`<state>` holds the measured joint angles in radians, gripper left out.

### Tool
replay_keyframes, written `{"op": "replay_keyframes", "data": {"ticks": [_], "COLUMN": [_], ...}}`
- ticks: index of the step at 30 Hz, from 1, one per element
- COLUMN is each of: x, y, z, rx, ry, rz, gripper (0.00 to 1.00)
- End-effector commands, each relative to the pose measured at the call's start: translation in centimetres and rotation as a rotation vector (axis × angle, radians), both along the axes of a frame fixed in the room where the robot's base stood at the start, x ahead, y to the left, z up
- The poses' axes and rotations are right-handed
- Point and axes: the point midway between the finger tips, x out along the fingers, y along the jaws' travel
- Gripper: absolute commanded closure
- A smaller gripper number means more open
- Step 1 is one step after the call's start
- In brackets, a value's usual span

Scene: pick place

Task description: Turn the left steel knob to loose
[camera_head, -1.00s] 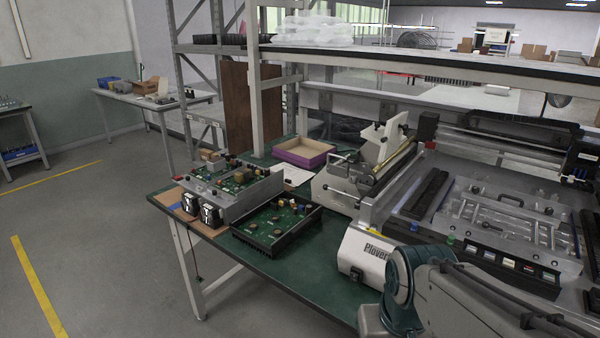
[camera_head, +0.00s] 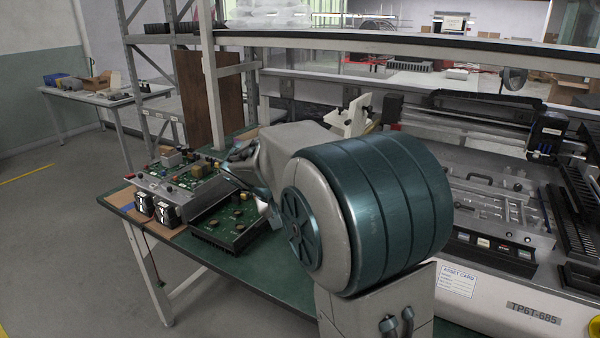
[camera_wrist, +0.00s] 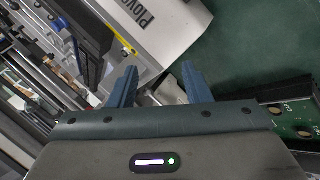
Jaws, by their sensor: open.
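My gripper (camera_wrist: 158,78) shows in the wrist view with its two blue fingers apart. A grey metallic part (camera_wrist: 168,90) shows between and beyond the fingers; I cannot tell whether it is the steel knob or whether it is touched. No left steel knob can be told for certain in either view. The white housing (camera_wrist: 160,25) with black lettering lies just past the fingertips. In the head view my large teal arm joint covers that housing and the near left part of the machine (camera_head: 490,200).
Circuit boards in metal trays (camera_head: 180,183) sit at the left of the green table (camera_head: 275,275). A board edge (camera_wrist: 290,118) shows at the right of the wrist view. Bare green tabletop (camera_wrist: 245,45) lies beside the housing. A shelf (camera_head: 400,42) spans above the table.

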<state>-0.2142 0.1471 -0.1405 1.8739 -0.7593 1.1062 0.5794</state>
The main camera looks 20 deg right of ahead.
Motion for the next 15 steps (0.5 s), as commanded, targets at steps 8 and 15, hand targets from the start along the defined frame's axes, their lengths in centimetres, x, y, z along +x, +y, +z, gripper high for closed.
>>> {"op": "replay_keyframes", "data": {"ticks": [8,15], "x": [11.8,16.5], "y": [-0.6,0.6], "z": [0.5,1.4], "rx": [-0.372,-0.538], "ry": [-0.193,-0.326], "rz": [-0.037,-0.03], "gripper": [0.56,0.56]}}
